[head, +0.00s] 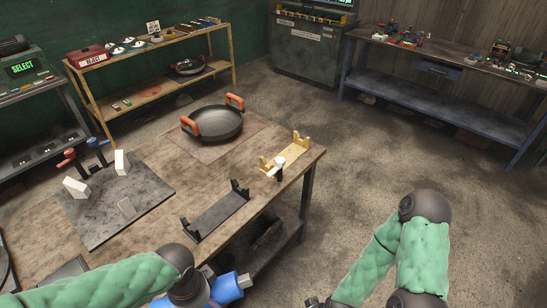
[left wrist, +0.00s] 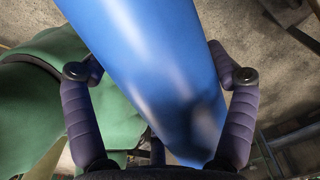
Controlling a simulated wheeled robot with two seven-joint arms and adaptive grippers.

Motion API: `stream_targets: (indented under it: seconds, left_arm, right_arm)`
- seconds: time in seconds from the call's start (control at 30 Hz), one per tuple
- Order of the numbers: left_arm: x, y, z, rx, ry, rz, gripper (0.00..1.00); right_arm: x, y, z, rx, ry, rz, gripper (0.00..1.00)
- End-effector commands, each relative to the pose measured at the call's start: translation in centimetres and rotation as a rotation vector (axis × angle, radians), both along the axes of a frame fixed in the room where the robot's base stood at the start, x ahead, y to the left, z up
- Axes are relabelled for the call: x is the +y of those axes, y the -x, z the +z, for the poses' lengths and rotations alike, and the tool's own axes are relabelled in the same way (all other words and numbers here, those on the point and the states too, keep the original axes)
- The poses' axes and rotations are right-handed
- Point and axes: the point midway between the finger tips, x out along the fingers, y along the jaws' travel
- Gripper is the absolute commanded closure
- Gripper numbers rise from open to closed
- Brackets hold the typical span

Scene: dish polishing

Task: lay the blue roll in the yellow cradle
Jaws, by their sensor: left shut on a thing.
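The blue roll (head: 226,288) is at the bottom of the head view, with a pale end piece on its right side. My left gripper (head: 198,291) is shut on it, in front of the table's near edge. In the left wrist view the blue roll (left wrist: 155,70) passes between the two fingers of my left gripper (left wrist: 160,75). The yellow cradle (head: 288,156) stands at the table's right end, with upright ends. A small pale and black piece stands at its near end. Only a dark bit of my right gripper (head: 316,302) shows at the bottom edge; its fingers are unclear.
A black cradle (head: 216,217) stands empty nearer me on the wooden table (head: 155,158). A dark pan (head: 213,123) with orange handles sits at the back. A grey board (head: 110,207) with white blocks lies at left. Floor right of the table is clear.

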Motion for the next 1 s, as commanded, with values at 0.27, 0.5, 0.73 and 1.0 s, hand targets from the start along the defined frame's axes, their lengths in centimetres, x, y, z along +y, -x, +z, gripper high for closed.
stream_targets:
  seconds: [0.27, 0.5, 0.73, 1.0]
  left_arm:
    - [-0.1, -2.3, -0.7, -0.002, 0.000, 0.126, 0.74]
    - [-0.1, -5.0, -1.7, -0.001, -0.001, 0.289, 0.74]
    - [-0.1, -9.4, -4.2, 0.000, -0.002, 0.550, 0.74]
    - [-0.1, -15.7, -9.0, 0.000, -0.001, 0.959, 0.74]
  right_arm:
    - [0.0, 0.0, -0.5, -0.001, 0.000, 0.000, 0.00]
    - [0.0, 0.0, -1.1, 0.000, 0.000, 0.000, 0.00]
    - [0.0, 0.0, -2.1, 0.000, 0.000, 0.000, 0.00]
    - [0.0, 0.0, -3.4, 0.000, 0.000, 0.000, 0.00]
